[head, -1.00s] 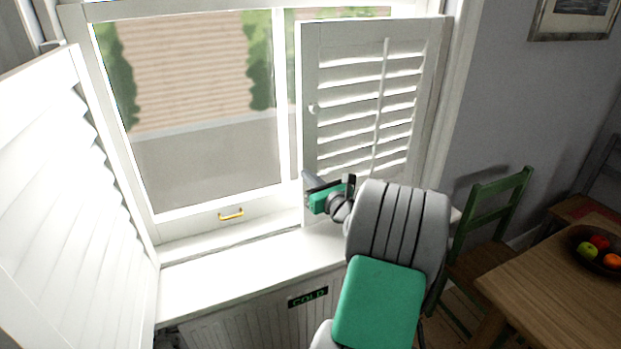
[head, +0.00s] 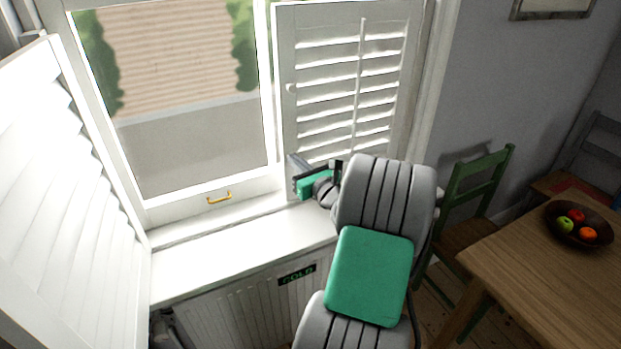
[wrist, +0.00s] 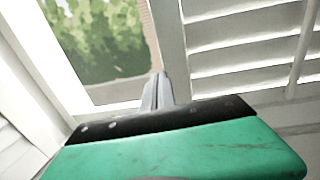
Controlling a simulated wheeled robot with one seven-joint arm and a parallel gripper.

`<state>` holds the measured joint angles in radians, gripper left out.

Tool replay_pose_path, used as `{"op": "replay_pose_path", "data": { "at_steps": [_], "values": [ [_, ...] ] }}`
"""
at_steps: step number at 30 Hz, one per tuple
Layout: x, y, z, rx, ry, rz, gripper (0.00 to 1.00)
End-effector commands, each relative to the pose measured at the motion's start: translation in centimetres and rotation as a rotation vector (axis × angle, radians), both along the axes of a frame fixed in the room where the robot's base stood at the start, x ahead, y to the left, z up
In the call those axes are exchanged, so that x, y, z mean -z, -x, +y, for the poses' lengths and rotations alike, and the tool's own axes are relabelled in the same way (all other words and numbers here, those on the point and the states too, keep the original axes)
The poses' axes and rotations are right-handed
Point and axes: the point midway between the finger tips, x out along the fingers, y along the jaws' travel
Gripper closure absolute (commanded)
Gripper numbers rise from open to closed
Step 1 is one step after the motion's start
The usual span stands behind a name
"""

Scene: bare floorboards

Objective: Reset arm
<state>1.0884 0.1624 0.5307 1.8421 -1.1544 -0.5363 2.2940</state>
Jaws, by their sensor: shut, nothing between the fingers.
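My gripper (head: 297,166) is at the end of my grey and green arm, above the window sill and in front of the lower left part of the right shutter. In the wrist view its fingers (wrist: 155,92) are together, with nothing between them. They point toward the window, near the edge between the glass and the right shutter. My arm hides part of the sill and the lower right of the shutter.
The right shutter (head: 345,75) and left shutter (head: 60,190) stand swung open. The window has a brass handle (head: 219,197). The white sill (head: 225,255) is bare above a radiator (head: 240,315). A green chair (head: 478,175) and wooden table (head: 540,280) with a fruit bowl (head: 560,232) stand right.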

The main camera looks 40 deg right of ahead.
Motion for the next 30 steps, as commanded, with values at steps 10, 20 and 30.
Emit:
{"op": "replay_pose_path", "data": {
  "at_steps": [10,20,30],
  "values": [
    [0.6,7.2,2.6,-0.007,-0.004,0.004,1.00],
    [1.0,7.7,3.5,-0.042,0.258,0.069,1.00],
    [18.2,13.9,9.9,-0.695,1.216,0.593,1.00]
  ]
}}
